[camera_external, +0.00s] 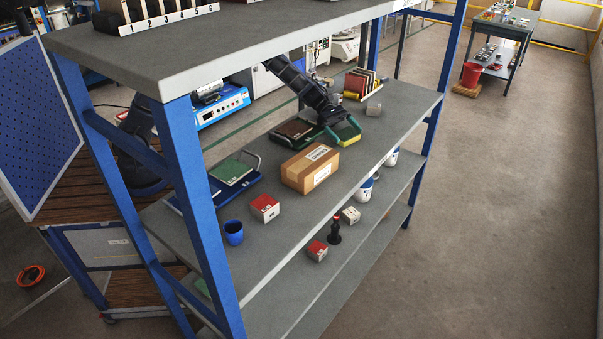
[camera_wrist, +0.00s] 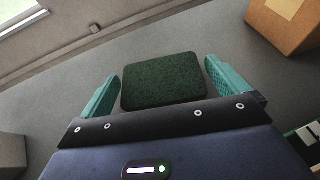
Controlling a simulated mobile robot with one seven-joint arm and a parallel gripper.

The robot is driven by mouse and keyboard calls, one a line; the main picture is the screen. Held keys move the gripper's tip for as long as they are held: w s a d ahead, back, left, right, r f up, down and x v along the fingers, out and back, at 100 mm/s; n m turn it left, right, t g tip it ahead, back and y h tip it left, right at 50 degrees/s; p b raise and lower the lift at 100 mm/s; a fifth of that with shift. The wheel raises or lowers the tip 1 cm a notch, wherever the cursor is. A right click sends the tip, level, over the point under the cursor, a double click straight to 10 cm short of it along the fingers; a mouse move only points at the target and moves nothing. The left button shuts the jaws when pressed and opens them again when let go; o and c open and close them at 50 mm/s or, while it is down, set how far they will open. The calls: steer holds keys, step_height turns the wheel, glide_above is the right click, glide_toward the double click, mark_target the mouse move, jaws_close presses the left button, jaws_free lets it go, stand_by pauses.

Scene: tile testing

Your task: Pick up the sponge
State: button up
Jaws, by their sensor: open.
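The sponge (camera_external: 348,137) lies on the middle shelf board, with a yellow body and a dark green top. In the wrist view its green top (camera_wrist: 162,82) shows between the two teal fingers. My gripper (camera_external: 343,132) is open, with one finger on either side of the sponge. It also shows in the wrist view (camera_wrist: 162,72), with gaps between fingers and sponge. Whether a finger touches the sponge cannot be told.
A cardboard box (camera_external: 310,169) stands close to the sponge, also seen in the wrist view (camera_wrist: 289,22). Trays lie behind. The blue shelf post (camera_external: 199,190) and upper board (camera_external: 180,52) bound the space.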

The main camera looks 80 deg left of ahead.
mark_target(346, 132)
steer(key=shift+x, duration=1.55)
steer(key=c, duration=0.8)
steer(key=shift+o, duration=0.2)
